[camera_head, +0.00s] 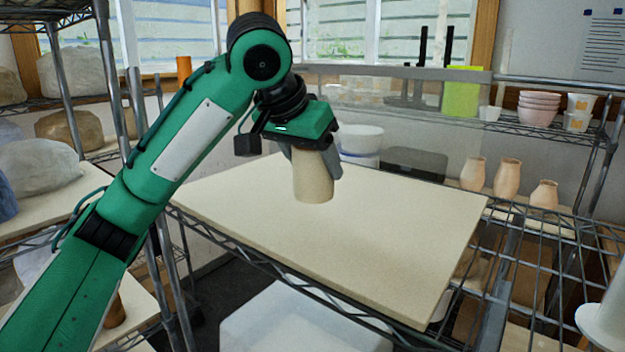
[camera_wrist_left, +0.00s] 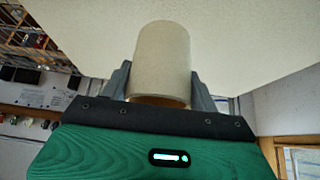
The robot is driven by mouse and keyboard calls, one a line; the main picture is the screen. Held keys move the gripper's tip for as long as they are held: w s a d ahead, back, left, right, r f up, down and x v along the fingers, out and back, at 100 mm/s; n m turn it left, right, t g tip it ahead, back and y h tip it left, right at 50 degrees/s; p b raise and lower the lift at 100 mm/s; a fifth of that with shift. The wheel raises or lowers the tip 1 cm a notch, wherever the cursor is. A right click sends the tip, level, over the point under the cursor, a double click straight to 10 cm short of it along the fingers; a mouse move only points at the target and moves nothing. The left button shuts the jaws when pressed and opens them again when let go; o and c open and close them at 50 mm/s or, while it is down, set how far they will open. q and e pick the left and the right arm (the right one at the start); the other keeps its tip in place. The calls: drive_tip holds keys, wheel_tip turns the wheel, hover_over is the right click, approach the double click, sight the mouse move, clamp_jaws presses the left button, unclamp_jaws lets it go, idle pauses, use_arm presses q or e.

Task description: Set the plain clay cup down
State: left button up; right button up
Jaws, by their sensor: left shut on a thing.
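The plain clay cup (camera_head: 313,178) is a beige cylinder over the left back part of the pale board (camera_head: 400,240) on the wire rack. My left gripper (camera_head: 318,160) is shut on it, with one finger on each side. In the left wrist view the cup (camera_wrist_left: 163,60) sits between the two grey fingers (camera_wrist_left: 160,85), with its rim facing the gripper. The cup looks upright in the head view. Its base is at or very close to the board; I cannot tell whether it touches. My right gripper is not in view.
Most of the board is bare. A white bucket (camera_head: 361,143) and a dark grey box (camera_head: 414,163) stand behind it. Several clay vases (camera_head: 507,178) stand on the right shelf, with stacked pink bowls (camera_head: 538,108) above. A white tub (camera_head: 300,320) is below.

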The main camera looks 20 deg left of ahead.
sight(312, 188)
use_arm(q)
drive_tip(key=shift+f, duration=0.8)
wheel_tip(312, 188, down, 3)
drive_tip(key=shift+r+p, duration=0.1)
drive_tip(key=shift+p, duration=0.65)
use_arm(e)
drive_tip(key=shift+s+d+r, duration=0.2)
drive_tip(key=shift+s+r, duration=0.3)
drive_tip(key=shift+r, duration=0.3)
use_arm(q)
drive_tip(key=shift+f, duration=0.2)
drive_tip(key=o, duration=1.2)
drive_tip(key=shift+d, duration=0.1)
drive_tip(key=shift+c, duration=0.2)
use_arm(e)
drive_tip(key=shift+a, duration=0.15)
